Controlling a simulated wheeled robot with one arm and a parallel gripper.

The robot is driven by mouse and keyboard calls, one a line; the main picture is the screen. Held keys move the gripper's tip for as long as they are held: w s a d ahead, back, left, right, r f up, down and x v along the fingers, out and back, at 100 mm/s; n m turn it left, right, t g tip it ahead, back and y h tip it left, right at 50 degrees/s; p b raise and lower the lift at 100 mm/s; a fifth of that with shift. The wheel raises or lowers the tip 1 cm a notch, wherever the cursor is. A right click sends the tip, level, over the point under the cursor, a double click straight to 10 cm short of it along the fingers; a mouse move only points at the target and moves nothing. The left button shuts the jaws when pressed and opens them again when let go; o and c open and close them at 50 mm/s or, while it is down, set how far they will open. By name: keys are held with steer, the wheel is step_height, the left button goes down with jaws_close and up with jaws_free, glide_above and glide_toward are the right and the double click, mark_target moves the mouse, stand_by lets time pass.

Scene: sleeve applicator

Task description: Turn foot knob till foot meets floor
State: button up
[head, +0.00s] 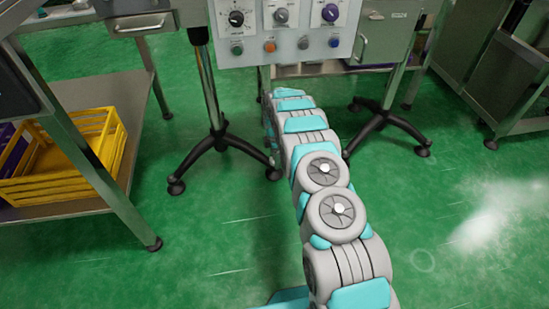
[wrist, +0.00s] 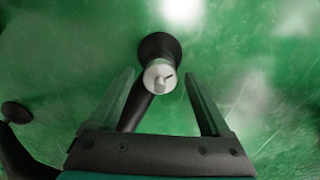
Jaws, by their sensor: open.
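In the wrist view, the foot knob (wrist: 160,77) is a small pale metal disc with a raised grip across its face. It sits on a black leg, beside a round black foot (wrist: 159,46). My gripper (wrist: 159,74) is open, with one finger to the left of the knob and one to the right. Gaps show between the fingers and the knob. From this angle I cannot tell whether the foot touches the floor. In the head view my arm hides my gripper and the knob.
Black-legged stands (head: 215,140) and (head: 378,116) rest on the green floor (head: 220,255) under a control panel (head: 285,30). A steel table with a yellow crate (head: 75,172) stands at left. Another black foot (wrist: 16,112) shows at left in the wrist view.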

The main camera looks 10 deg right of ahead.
steer(key=shift+c, duration=0.2)
jaws_close()
stand_by(0.4)
steer(key=m, duration=0.6)
steer(key=shift+m, duration=0.3)
steer(key=m, duration=0.5)
steer(key=shift+s+m, duration=0.1)
steer(key=shift+m, duration=0.2)
stand_by(0.4)
